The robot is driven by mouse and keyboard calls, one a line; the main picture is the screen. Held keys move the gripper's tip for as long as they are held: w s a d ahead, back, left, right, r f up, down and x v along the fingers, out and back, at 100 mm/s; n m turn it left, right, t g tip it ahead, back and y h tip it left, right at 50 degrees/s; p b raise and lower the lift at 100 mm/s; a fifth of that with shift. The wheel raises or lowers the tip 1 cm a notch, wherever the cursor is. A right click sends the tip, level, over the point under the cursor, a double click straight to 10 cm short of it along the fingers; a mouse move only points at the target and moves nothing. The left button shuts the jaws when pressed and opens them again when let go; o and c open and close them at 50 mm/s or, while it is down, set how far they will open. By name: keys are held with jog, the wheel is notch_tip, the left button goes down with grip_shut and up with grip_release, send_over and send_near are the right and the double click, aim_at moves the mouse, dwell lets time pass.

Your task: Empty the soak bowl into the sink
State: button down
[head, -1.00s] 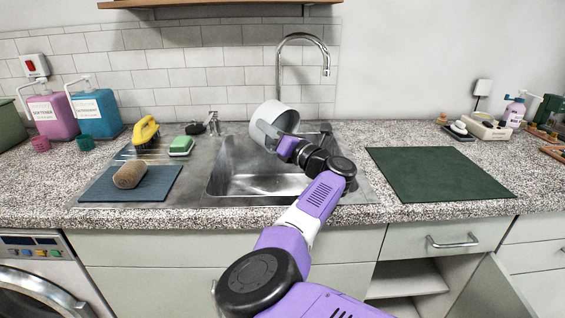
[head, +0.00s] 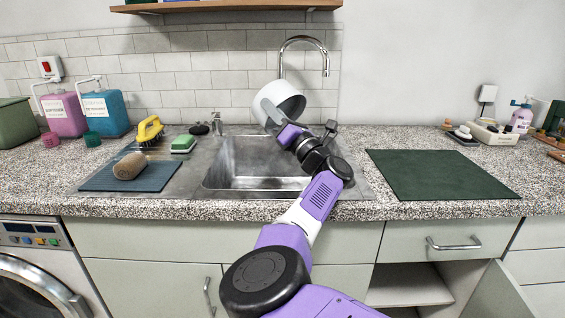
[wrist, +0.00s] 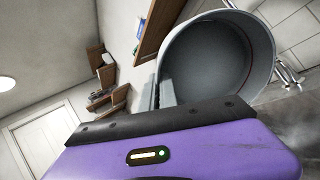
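The white soak bowl (head: 291,91) is up in the air above the back of the steel sink (head: 250,158), tipped on its side. My gripper (head: 271,112) is shut on its wall, with a grey finger lying against it. In the wrist view the bowl (wrist: 262,40) shows its round opening and smooth grey inside. I see no object or water in the part of the inside that shows. No stream is visible below it. The right part of the sink is hidden behind my arm.
The curved tap (head: 325,62) rises just behind the bowl. Left of the sink are a yellow brush (head: 149,128), a green sponge (head: 183,143) and a blue mat (head: 112,181) with a brown roll. A dark green mat (head: 440,173) lies bare on the right.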

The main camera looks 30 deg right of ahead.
jog(key=shift+s+d+r+t+b, duration=0.1)
jog(key=shift+s+r+t+b, duration=0.25)
jog(key=shift+r, duration=0.45)
dwell(1.4)
